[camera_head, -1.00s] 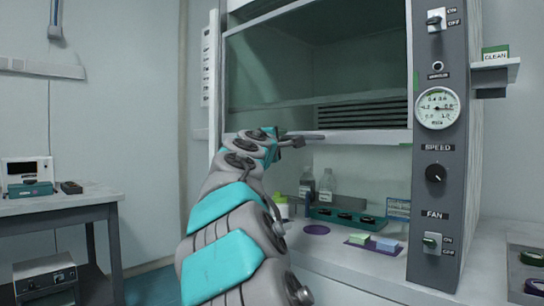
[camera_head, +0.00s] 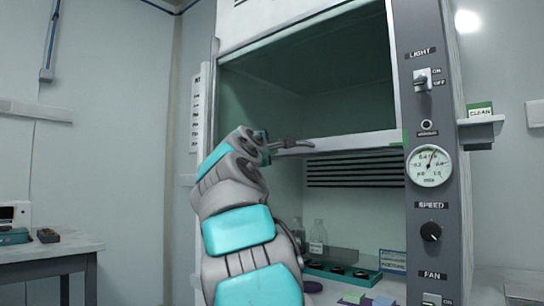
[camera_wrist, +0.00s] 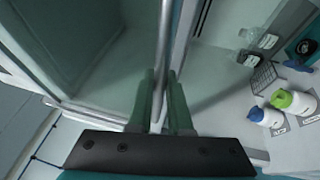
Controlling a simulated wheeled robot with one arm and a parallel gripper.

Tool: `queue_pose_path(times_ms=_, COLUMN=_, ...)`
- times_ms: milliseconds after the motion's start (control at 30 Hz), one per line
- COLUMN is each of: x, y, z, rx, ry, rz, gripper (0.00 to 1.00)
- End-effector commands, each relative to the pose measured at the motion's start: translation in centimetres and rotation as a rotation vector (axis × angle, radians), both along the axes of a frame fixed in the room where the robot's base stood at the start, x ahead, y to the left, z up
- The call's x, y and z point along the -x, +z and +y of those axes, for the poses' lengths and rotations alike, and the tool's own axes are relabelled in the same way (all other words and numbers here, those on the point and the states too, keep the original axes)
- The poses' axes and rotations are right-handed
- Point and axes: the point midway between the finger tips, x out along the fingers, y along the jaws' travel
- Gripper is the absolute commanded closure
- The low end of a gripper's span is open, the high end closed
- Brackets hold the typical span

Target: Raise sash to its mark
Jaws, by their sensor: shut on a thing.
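The sash (camera_head: 310,95) is a dark glass pane in the fume hood front, partly raised. Its pale bottom rail (camera_head: 360,140) runs to the right post. A small green mark (camera_head: 405,137) shows on that post, about level with the rail's right end. My gripper (camera_head: 292,147) is at the rail's left part, and the arm hides what lies behind it. In the wrist view my gripper (camera_wrist: 163,100) has its greenish fingers shut on both sides of a grey bar (camera_wrist: 164,40), the sash handle.
Below the rail, the hood opening shows a dark grille (camera_head: 355,170), clear bottles (camera_head: 318,235) and a teal tray (camera_head: 340,272). The control post (camera_head: 432,200) with its gauge stands at right, beside a small shelf (camera_head: 482,130). A side table (camera_head: 50,255) stands at left.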

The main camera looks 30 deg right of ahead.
Motion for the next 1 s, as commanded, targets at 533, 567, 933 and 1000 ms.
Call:
queue_pose_path(times_ms=533, x=0.04, y=0.99, z=0.08, rx=0.002, ry=0.001, rz=-0.001, gripper=1.0)
queue_pose_path(times_ms=567, x=0.03, y=0.99, z=0.09, rx=0.002, ry=0.001, rz=-0.001, gripper=1.0)
queue_pose_path(times_ms=933, x=0.01, y=0.92, z=0.05, rx=0.0, ry=0.0, rz=0.0, gripper=0.7)
queue_pose_path(times_ms=1000, x=0.01, y=0.9, z=0.03, rx=0.0, ry=0.0, rz=0.0, gripper=0.7)
